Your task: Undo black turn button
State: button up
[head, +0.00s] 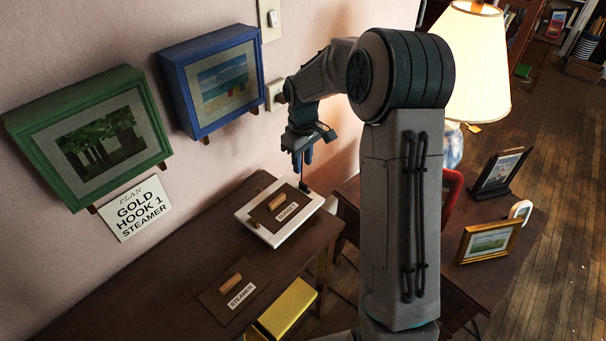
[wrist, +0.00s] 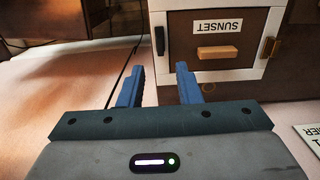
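The black turn button (wrist: 159,41) shows in the wrist view on the left side of a white frame (wrist: 215,77), lengthwise beside the edge of the brown SUNSET panel (wrist: 185,44). In the head view the white frame (head: 243,213) and its panel (head: 264,211) lie on the dark table below my gripper (head: 302,163). In the wrist view my gripper (wrist: 159,68) is open, its two blue fingers apart with nothing between them. I cannot tell the exact distance.
A gold-brown turn button (wrist: 268,47) sits on the panel's other side, with a wooden handle (wrist: 218,53) between. A STEAMER panel (head: 225,291) lies nearer on the table. Green (head: 88,135) and blue (head: 211,79) framed boxes hang on the wall, with a PLAN sign (head: 135,209) below.

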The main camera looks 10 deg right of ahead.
notch_tip(320, 180, up, 6)
jog(key=shift+r, duration=0.2)
dwell(0.4)
